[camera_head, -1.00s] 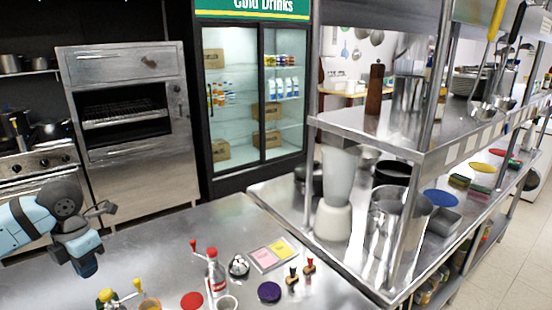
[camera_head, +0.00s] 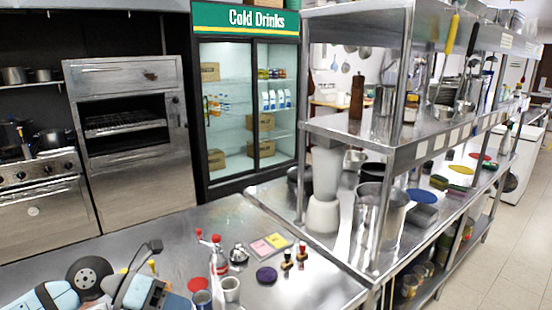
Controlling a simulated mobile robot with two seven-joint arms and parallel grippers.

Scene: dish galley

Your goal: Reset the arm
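My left arm shows at the bottom left in the head view, with blue and dark grey links low over the steel counter (camera_head: 200,246). A dark, finger-like part of my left gripper (camera_head: 150,250) points up and right from it. The view is too small and partly cut off to tell whether it is open or shut, and I see nothing clearly held in it. My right arm and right gripper are not in view.
A red-topped grinder (camera_head: 218,254), a white cup (camera_head: 230,289), a dark purple disc (camera_head: 266,275) and a tray with pink and yellow cards (camera_head: 270,245) stand right of my arm. A steel shelf unit (camera_head: 395,150) borders the counter on the right. A drinks fridge (camera_head: 245,100) stands behind.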

